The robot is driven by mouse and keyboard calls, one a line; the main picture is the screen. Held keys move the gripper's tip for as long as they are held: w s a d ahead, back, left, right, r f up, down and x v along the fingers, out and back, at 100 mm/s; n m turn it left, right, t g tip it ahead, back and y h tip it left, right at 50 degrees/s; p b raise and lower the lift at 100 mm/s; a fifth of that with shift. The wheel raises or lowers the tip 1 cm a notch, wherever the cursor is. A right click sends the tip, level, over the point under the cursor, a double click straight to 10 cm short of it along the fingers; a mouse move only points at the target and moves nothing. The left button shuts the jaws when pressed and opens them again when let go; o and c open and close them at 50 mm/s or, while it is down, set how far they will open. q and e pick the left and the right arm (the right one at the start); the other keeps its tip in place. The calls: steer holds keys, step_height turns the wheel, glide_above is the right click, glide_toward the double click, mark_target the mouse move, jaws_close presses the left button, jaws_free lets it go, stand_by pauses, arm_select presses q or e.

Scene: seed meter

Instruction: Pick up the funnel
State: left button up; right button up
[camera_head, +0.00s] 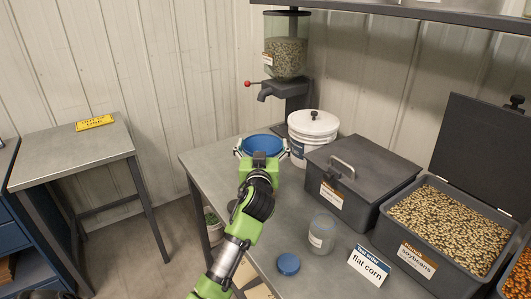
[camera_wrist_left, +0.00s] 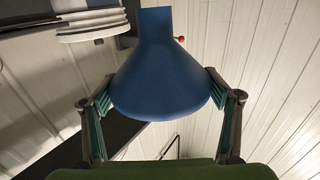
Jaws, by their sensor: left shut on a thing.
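The blue funnel (camera_head: 262,144) is at the left end of the work table in the head view. My left gripper (camera_head: 261,150) has its fingers on both sides of the funnel's wide rim. In the left wrist view the funnel (camera_wrist_left: 160,80) fills the middle, its narrow spout toward the top of the picture. The fingers of the left gripper (camera_wrist_left: 162,112) press on its left and right sides. Whether the funnel is clear of the table cannot be told. My right gripper is in neither view.
A white lidded bucket (camera_head: 313,127) stands just right of the funnel. A dispenser (camera_head: 286,57) is behind. A closed grey bin (camera_head: 365,170), an open soybean bin (camera_head: 450,225), a glass jar (camera_head: 321,236), a blue lid (camera_head: 288,264) and a "flat corn" sign (camera_head: 367,266) occupy the table. A side table (camera_head: 75,153) stands left.

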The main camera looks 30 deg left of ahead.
arm_select(q)
steer(key=s+r, duration=0.1)
steer(key=r, duration=0.1)
steer(key=s+r, duration=0.2)
steer(key=shift+s+d, duration=0.1)
steer(key=shift+s, duration=0.05)
steer(key=s+r+b, duration=0.1)
steer(key=s+r, duration=0.2)
steer(key=s, duration=0.5)
steer(key=shift+s+d+r, duration=0.4)
steer(key=s+d+f+m+t+h, duration=0.1)
steer(key=s+d+f+m+h, duration=0.15)
steer(key=d+f, duration=0.4)
steer(key=s+d+f+m+t+h, duration=0.1)
steer(key=s+d+f+m+h, duration=0.2)
steer(key=d, duration=0.6)
steer(key=s+d+f+m+t+h, duration=0.1)
steer(key=s+d+f+h, duration=0.35)
steer(key=d, duration=0.25)
steer(key=s+f, duration=0.3)
steer(key=s, duration=0.4)
steer(key=shift+s+y, duration=0.35)
steer(key=shift+y, duration=0.05)
